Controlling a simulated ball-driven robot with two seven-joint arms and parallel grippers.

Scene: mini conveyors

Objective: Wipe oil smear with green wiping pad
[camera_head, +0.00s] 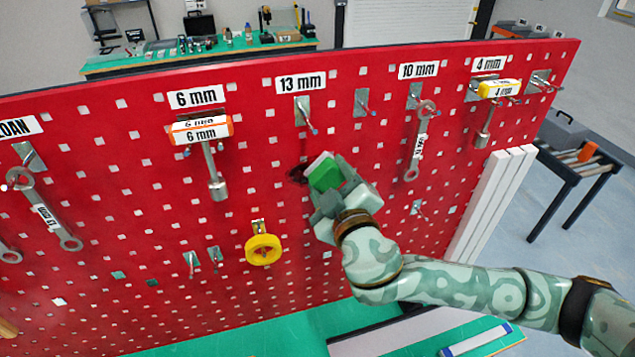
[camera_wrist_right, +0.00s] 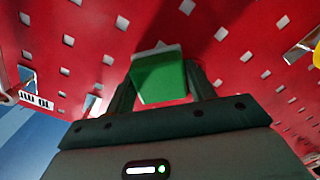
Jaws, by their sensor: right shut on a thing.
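The green wiping pad (camera_head: 326,173) is held between the fingers of my right gripper (camera_head: 338,190), close to the red pegboard (camera_head: 130,230). In the right wrist view the pad (camera_wrist_right: 160,78) sits between the two dark fingers of the gripper (camera_wrist_right: 160,92), with a pale far edge facing the board. The dark oil smear (camera_head: 297,174) shows on the board just left of the pad; part of it may be hidden behind the pad. I cannot tell whether the pad touches the board. My left gripper is not in view.
A wrench (camera_head: 418,145) hangs right of my gripper, and a T-handle tool (camera_head: 214,170) labelled 6 mm hangs left. A yellow ring (camera_head: 263,249) hangs on a hook below left. An empty hook (camera_head: 305,112) under the 13 mm label sticks out above the smear.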

